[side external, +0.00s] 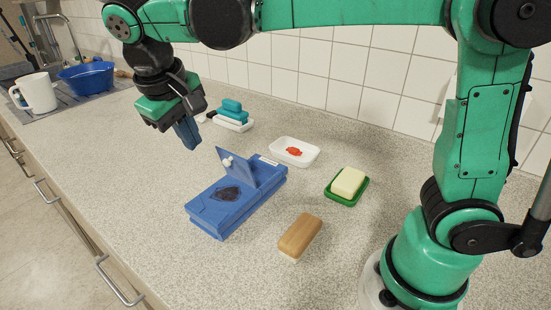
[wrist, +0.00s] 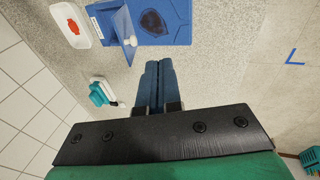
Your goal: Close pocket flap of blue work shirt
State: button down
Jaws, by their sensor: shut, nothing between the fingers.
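The blue work shirt (side external: 240,198) lies folded as a flat block on the speckled counter, with a dark patch on its top. Its pocket flap (side external: 238,168) stands up, tilted, with a small white button near its upper corner. In the wrist view the shirt (wrist: 175,28) is at the top, and the flap (wrist: 124,30) sticks up at its left part. My gripper (side external: 190,141) is shut and empty, above the counter on the far left side of the shirt, apart from the flap. The wrist view shows its blue fingers (wrist: 158,68) together, pointing toward the shirt.
A white dish with a red item (side external: 294,152), butter on a green dish (side external: 347,185) and a wood-topped brush (side external: 299,237) stand to the shirt's right. A teal-and-white brush (side external: 233,115) lies behind. A white mug (side external: 37,93) and blue bowl (side external: 87,75) stand far left.

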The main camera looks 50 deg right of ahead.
jog(key=w+a+h, duration=0.1)
jog(key=a, duration=0.2)
jog(key=g, duration=0.1)
send_near(233, 171)
jog(key=shift+h, duration=0.3)
jog(key=a+f, duration=0.2)
jog(key=s+a+f, duration=0.1)
jog(key=a+f, duration=0.1)
jog(key=a, duration=0.1)
jog(key=shift+s+a+f, duration=0.1)
jog(key=shift+a+f, duration=0.1)
jog(key=d, duration=0.2)
jog(key=shift+d+r, duration=0.3)
jog(key=shift+r, duration=0.05)
jog(key=shift+d+r, duration=0.1)
jog(key=shift+d, duration=0.55)
jog(key=shift+d+r, duration=0.2)
jog(key=shift+d, duration=0.05)
